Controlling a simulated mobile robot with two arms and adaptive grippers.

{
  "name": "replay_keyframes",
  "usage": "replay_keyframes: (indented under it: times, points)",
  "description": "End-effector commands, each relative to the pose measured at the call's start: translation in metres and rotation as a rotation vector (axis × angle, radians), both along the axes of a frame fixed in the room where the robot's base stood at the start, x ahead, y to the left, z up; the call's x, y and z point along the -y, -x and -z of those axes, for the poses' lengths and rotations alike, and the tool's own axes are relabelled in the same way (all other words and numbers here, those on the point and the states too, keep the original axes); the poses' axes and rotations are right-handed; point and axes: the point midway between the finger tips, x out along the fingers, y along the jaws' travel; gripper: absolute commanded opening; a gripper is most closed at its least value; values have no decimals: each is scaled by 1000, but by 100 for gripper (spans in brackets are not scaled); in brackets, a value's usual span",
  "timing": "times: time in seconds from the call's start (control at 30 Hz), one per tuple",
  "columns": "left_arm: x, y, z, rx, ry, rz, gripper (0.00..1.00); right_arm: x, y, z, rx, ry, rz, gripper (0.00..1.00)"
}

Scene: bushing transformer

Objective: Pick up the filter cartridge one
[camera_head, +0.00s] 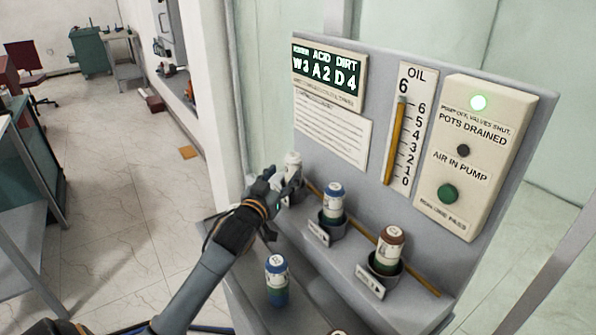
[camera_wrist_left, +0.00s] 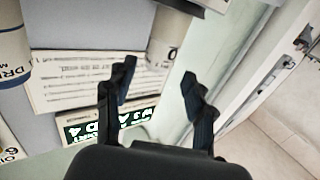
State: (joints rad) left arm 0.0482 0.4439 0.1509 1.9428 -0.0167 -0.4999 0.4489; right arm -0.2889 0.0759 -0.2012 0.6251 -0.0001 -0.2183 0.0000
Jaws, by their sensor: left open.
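Several filter cartridges stand at the grey panel, and I cannot tell from their labels which is number one. A white-topped cartridge (camera_head: 292,162) is at the far left, partly hidden by my left gripper (camera_head: 281,181), which is open beside it. In the left wrist view, the open fingers (camera_wrist_left: 160,84) point toward a pale cylinder (camera_wrist_left: 168,38), with a visible gap between them. My right gripper is not in view.
The panel (camera_head: 480,270) rises behind the cups, with a dark display (camera_head: 325,77), an oil gauge (camera_head: 408,125) and a button box (camera_head: 470,155) with a lit green lamp. Another cartridge top (camera_head: 337,332) shows at the bottom edge. Open floor lies left.

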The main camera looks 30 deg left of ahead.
Motion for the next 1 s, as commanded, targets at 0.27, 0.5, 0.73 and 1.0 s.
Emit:
replay_keyframes:
  times: [0.27,0.5,0.73,1.0]
  points:
    - [-11,-51,-3,0,-3,0,54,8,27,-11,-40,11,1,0]
    - [-14,-67,-1,-1,-4,0,54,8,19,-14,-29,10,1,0]
    - [-20,-99,-2,-1,-4,0,54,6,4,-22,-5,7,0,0]
    - [-23,-117,0,-1,-5,1,54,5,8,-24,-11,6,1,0]
